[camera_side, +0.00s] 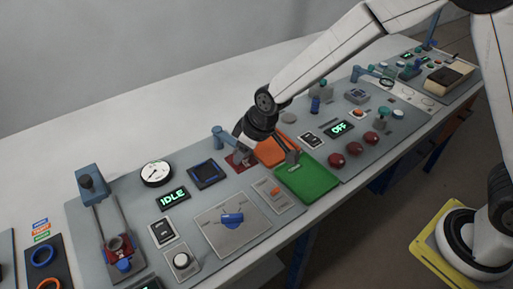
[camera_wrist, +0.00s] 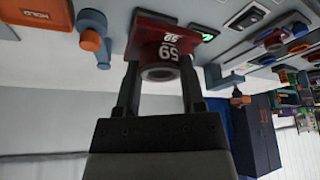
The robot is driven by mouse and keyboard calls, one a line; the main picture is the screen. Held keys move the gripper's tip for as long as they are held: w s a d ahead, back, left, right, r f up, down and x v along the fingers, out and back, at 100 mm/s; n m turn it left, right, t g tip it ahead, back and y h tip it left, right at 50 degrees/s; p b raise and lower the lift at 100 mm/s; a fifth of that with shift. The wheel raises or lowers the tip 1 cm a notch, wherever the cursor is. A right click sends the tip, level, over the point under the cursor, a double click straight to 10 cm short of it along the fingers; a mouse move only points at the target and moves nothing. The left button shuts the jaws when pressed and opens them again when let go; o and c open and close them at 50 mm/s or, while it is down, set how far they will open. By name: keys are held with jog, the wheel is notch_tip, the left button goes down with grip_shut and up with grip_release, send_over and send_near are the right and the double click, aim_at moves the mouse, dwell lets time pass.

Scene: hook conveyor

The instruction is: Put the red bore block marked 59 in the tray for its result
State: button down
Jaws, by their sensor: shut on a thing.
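The red bore block marked 59 (camera_wrist: 160,45) is between the fingers of my gripper (camera_wrist: 160,80) in the wrist view. It has a square flange and a round boss with a dark bore facing the camera. In the side view my gripper (camera_side: 243,152) is low over the panel, with a dark red square part (camera_side: 237,162) at its fingertips. Whether the block touches the panel there cannot be told. Right of it lie an orange tray (camera_side: 270,157) and a green tray (camera_side: 318,186), partly hidden by my wrist parts.
Another red bored piece (camera_side: 117,254) sits in a slide fixture (camera_side: 90,184) at left. A blue post (camera_side: 221,134) stands close behind my gripper. The panel also holds a dial (camera_side: 156,173), an IDLE display (camera_side: 172,196), a blue knob (camera_side: 232,219) and red buttons (camera_side: 354,149).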

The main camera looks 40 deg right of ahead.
jog(key=s+d+f+m+h, duration=0.1)
jog(key=s+d+f+m, duration=0.2)
jog(key=d, duration=0.6)
jog(key=s+d+f+m+h, duration=0.1)
jog(key=s+d+f+m, duration=0.2)
jog(key=d, duration=0.6)
jog(key=shift+s+d+f+t, duration=0.25)
jog(key=shift+d+f+t, duration=0.15)
jog(key=shift+f, duration=0.4)
jog(key=shift+f, duration=0.1)
jog(key=shift+f, duration=2.9)
jog(key=shift+f, duration=0.6)
dwell(0.6)
jog(key=shift+c, duration=0.5)
grip_release()
jog(key=shift+o, duration=0.5)
